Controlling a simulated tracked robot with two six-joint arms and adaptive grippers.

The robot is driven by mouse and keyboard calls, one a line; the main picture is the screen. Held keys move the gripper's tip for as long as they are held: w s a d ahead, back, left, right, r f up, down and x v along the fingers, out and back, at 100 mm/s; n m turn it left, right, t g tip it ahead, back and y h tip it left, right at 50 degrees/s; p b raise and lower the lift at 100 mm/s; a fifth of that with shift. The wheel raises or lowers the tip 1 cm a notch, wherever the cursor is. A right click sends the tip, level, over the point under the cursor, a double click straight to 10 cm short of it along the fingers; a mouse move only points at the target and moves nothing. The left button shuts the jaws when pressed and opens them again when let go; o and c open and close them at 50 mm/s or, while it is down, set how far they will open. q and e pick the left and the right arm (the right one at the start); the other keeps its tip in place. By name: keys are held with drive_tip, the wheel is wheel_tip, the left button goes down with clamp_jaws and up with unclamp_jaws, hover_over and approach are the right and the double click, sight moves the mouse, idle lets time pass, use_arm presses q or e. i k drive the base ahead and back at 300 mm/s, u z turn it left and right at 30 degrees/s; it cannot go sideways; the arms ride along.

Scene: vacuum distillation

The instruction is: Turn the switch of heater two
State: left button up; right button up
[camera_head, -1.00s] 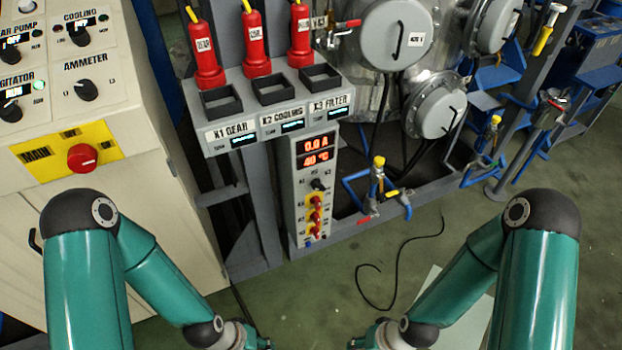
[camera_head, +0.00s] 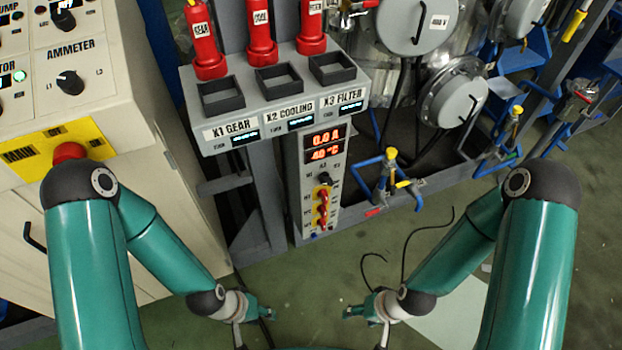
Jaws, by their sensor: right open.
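Under the display is a small black knob (camera_head: 325,178). Below that, several small red switches (camera_head: 323,205) sit on yellow plates; their labels are too small to read. My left gripper (camera_head: 254,326) is at the bottom, below and left of the panel, apart from it; its fingers look spread and empty. My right gripper (camera_head: 364,327) is at the bottom, below and right of the panel, open and empty.
The cream cabinet (camera_head: 190,215) stands at the left with a red main switch. Blue pipework with a yellow-capped valve (camera_head: 391,155) is right of the panel. Green floor (camera_head: 320,270) lies clear in front.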

sight(321, 209)
drive_tip(key=u, duration=1.4)
drive_tip(key=i, duration=0.1)
drive_tip(key=z, duration=2.6)
drive_tip(key=k, duration=0.75)
drive_tip(key=u, duration=0.6)
drive_tip(key=i, duration=0.5)
drive_tip(key=u, duration=0.15)
